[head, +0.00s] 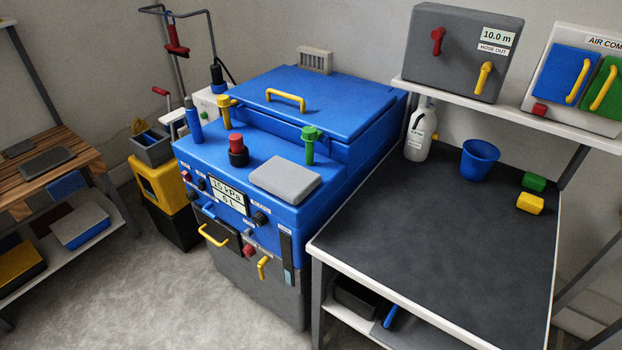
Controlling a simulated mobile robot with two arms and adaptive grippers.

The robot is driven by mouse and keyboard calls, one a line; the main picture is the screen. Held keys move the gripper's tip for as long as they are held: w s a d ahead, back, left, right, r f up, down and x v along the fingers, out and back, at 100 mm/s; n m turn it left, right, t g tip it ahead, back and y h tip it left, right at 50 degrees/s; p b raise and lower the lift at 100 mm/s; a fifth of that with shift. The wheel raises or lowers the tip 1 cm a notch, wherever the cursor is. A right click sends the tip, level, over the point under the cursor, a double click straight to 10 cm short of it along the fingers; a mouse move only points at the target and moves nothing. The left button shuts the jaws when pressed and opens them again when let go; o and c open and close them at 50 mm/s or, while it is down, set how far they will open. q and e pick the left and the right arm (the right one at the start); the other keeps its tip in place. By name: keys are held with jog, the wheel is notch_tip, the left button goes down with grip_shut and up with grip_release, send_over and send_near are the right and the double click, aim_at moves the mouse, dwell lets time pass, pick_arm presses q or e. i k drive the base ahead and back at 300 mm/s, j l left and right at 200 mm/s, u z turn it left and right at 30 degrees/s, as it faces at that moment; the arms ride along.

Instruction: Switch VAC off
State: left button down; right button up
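The blue machine (245,165) stands in the middle of the head view with its blue lid (310,90) down. Its front panel has a display (228,196) that reads 15 kPa, with 6 L below it. Left of the display are small dark knobs or switches, one at the upper left (187,176) and one nearer the display (202,185), under small labels. I cannot make out which label reads VAC, or the switch positions. A black knob (261,218) is right of the display. Neither of my grippers is in view.
A red-topped black button (237,148) and a grey block (285,180) are on the machine's top. A dark-topped bench (430,230) stands to the right, with a blue bucket (479,160) and a white bottle (420,135). Open floor (150,290) lies in front and left.

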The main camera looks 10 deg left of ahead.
aim_at(188, 177)
jog(key=u, duration=1.25)
jog(key=k, duration=0.1)
